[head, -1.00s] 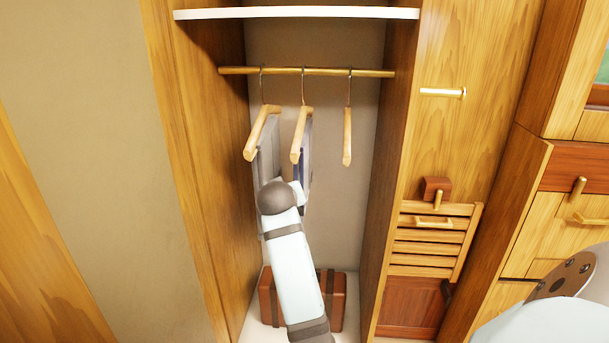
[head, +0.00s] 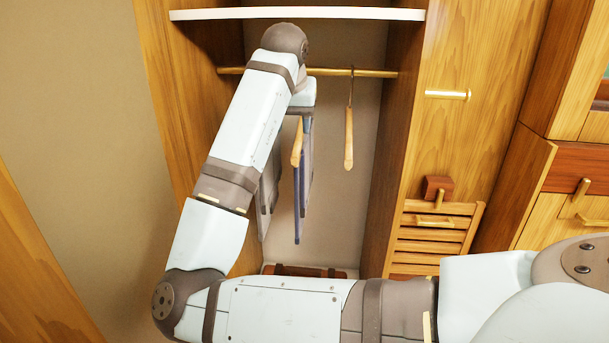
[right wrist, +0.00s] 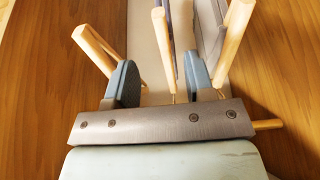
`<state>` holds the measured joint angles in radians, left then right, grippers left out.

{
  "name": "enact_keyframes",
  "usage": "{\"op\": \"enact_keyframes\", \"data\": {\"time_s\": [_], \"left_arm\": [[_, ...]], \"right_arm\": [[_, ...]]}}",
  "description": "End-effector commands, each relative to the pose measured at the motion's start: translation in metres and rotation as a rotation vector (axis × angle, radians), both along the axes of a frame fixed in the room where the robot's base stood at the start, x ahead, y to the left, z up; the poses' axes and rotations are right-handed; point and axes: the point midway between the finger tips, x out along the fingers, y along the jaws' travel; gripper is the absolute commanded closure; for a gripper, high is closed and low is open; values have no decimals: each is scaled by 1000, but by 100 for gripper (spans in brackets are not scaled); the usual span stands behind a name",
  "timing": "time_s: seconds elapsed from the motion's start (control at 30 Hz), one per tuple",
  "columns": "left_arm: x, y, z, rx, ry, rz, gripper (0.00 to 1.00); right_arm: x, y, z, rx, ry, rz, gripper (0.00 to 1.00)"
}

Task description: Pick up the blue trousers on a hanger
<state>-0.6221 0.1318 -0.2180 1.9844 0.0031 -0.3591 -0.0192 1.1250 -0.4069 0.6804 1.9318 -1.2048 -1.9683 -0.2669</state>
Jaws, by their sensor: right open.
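The blue trousers (head: 298,205) hang in the open wardrobe, seen nearly edge-on below the middle wooden hanger (head: 296,143). My right gripper (head: 307,118) is up near the rail, partly hidden by its own wrist. In the right wrist view the gripper (right wrist: 160,64) is open. The middle hanger's wooden bar (right wrist: 161,45) shows between its two fingers, apart from both as far as I can see. A strip of blue cloth (right wrist: 182,22) shows just right of that bar. My left gripper is not in view.
A grey garment (head: 265,198) hangs left of the trousers; its hanger (right wrist: 235,38) lies close outside one finger. An empty hanger (head: 349,138) hangs to the right. The rail (head: 375,73), white shelf (head: 350,14) and wooden side walls bound the space. A brown suitcase (head: 300,271) stands below.

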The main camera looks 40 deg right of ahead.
Motion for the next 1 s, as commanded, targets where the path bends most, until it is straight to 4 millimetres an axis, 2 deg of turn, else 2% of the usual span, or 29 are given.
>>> {"op": "enact_keyframes", "data": {"time_s": [0.03,0.1,0.4,0.67,1.0], "left_arm": [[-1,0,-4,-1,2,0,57],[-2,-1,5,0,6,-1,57],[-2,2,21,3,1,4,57],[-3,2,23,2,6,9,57],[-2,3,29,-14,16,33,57]], "right_arm": [[7,-8,-1,2,-3,2,51],[17,-20,5,3,-2,1,51],[55,-68,2,-2,1,1,51],[65,-81,-4,-2,1,1,51],[75,-94,-44,-2,-1,1,51]]}}
